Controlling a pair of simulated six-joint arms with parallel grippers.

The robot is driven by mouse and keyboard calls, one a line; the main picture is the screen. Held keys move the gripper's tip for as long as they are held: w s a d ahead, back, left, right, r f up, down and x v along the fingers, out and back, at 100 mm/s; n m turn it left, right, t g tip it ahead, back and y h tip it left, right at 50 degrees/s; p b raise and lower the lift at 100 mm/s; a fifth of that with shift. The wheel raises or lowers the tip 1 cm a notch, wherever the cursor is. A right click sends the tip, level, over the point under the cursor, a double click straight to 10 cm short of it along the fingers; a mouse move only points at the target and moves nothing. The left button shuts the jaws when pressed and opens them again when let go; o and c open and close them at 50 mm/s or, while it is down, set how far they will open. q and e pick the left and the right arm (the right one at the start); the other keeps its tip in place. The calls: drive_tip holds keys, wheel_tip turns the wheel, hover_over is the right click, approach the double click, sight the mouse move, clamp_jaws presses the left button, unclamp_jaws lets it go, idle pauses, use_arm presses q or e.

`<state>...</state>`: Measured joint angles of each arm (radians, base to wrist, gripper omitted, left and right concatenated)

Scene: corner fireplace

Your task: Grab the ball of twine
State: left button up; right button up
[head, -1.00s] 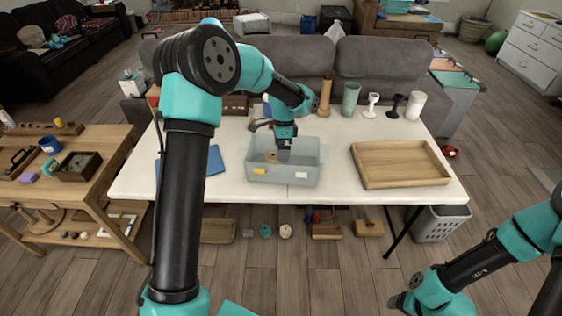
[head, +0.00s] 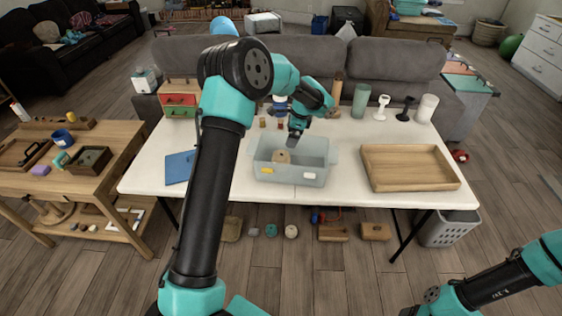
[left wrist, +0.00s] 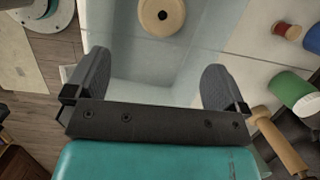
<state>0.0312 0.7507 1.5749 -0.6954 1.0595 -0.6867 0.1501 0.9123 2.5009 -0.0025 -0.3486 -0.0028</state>
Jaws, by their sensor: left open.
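A tan round ball of twine (head: 282,156) with a dark hole in its middle lies in a translucent grey bin (head: 290,176) on the white table. In the left wrist view the twine (left wrist: 162,15) is at the top edge, partly cut off, beyond the fingertips. My left gripper (head: 293,143) is above the back right part of the bin, a little apart from the twine. In the left wrist view its two fingers (left wrist: 158,88) are spread wide with nothing between them. My right gripper is not visible; only part of that arm shows at lower right.
A wooden tray (head: 412,187) stands right of the bin, and a blue flat item (head: 179,167) lies to its left. Small spools (left wrist: 287,31) and a green cylinder (left wrist: 292,90) are near the bin. A green cup (head: 361,100) and candle holders stand at the back right.

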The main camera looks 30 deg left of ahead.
sight(283, 155)
use_arm(q)
drive_tip(key=x, duration=1)
drive_tip(key=shift+f, duration=0.15)
drive_tip(key=shift+a+x, duration=0.15)
drive_tip(key=shift+x, duration=1.2)
drive_tip(key=shift+a+x, duration=0.1)
drive_tip(key=shift+x, duration=1.2)
drive_tip(key=c, duration=0.9)
wheel_tip(283, 155, up, 10)
drive_tip(key=shift+r, duration=0.15)
